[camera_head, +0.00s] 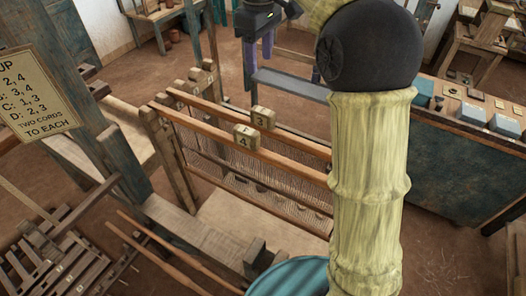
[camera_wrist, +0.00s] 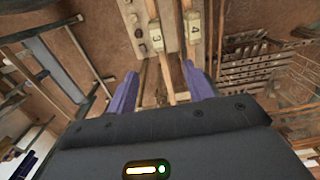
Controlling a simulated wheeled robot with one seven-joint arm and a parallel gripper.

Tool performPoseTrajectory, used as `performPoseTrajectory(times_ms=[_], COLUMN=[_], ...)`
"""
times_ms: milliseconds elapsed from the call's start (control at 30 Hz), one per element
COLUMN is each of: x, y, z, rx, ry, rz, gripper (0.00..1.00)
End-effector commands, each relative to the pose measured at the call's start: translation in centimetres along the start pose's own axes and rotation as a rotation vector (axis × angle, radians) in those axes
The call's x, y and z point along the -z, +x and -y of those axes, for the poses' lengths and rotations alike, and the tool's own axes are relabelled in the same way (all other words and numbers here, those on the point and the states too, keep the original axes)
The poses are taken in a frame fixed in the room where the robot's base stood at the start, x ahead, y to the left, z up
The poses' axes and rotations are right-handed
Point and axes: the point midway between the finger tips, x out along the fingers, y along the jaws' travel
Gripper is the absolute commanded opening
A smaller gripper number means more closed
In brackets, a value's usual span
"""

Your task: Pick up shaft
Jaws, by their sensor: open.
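Two long orange-brown wooden shafts hang side by side in the loom in the head view, with string heddles below them. One shaft (camera_head: 205,107) carries a block tag reading 3, the nearer shaft (camera_head: 192,126) a tag reading 4. Both tags, 3 (camera_wrist: 156,40) and 4 (camera_wrist: 195,27), show beyond the fingers in the wrist view. My gripper (camera_head: 258,58) has purple fingers and is open and empty, pointing down above and behind the shafts. In the wrist view the shaft bars run through the gap between my fingers (camera_wrist: 160,82), apparently beyond them. My arm hides the shafts' right ends.
A lettered sign (camera_head: 37,92) hangs on the dark loom post at left. Two thin rods (camera_head: 170,252) lie angled at lower left, beside slatted treadles (camera_head: 50,245). A dark bench (camera_head: 470,150) with boxes stands at right. A grey beam (camera_head: 290,84) runs behind the shafts.

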Motion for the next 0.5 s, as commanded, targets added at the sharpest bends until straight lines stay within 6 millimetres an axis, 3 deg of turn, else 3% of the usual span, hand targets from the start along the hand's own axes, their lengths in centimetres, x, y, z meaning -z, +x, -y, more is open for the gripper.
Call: performPoseTrajectory(times_ms=[267, 500], x=[0.0, -0.1], y=[1.0, 4.5], z=[0.0, -0.1], rx=[0.001, 0.002], ry=[0.002, 0.004], rz=[0.001, 0.003], gripper=[0.52, 0.52])
